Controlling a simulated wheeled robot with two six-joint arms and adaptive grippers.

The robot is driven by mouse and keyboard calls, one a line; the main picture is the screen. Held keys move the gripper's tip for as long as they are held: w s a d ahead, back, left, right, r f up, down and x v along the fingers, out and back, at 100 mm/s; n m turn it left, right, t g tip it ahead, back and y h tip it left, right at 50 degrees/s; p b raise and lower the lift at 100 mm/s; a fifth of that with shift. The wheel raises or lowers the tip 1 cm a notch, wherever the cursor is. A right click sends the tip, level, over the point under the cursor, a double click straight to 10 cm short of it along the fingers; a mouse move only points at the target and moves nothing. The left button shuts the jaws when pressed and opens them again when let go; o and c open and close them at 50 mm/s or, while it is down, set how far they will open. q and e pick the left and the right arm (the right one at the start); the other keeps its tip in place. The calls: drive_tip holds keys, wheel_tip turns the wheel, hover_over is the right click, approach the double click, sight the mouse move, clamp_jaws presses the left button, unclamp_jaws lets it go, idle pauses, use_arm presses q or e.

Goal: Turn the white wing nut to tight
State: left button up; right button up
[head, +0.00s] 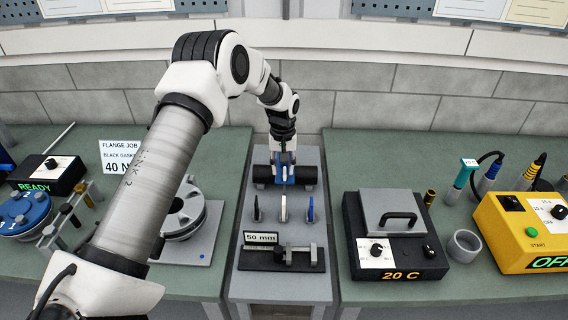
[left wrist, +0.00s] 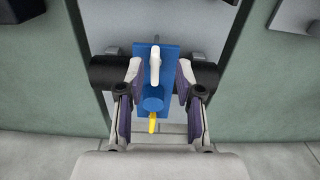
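In the left wrist view the white wing nut (left wrist: 155,65) is a slim pale piece on a blue block (left wrist: 168,88), its long side running up and down the picture. A round blue knob (left wrist: 153,103) and a small yellow piece (left wrist: 152,124) line up below it. My left gripper (left wrist: 159,76) is open, with one finger on each side of the block and a gap to the nut. In the head view my left gripper (head: 284,146) points down over the blue block (head: 284,173) and hides the nut. My right gripper is not in view.
Thin upright pieces, including a white one (head: 284,208), stand nearer, before a clamp-like tool (head: 300,256). A black box marked 20 C (head: 395,262) and a yellow box (head: 520,235) stand right. A grey spool (head: 186,212) is left.

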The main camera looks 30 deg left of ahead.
use_arm(q)
drive_tip(key=shift+w+f, duration=0.9)
drive_tip(key=shift+f, duration=0.3)
drive_tip(key=shift+s+r, duration=0.1)
drive_tip(key=shift+s, duration=0.05)
drive_tip(key=shift+s+r, duration=0.3)
drive_tip(key=shift+s, duration=0.05)
clamp_jaws()
drive_tip(key=shift+f, duration=0.1)
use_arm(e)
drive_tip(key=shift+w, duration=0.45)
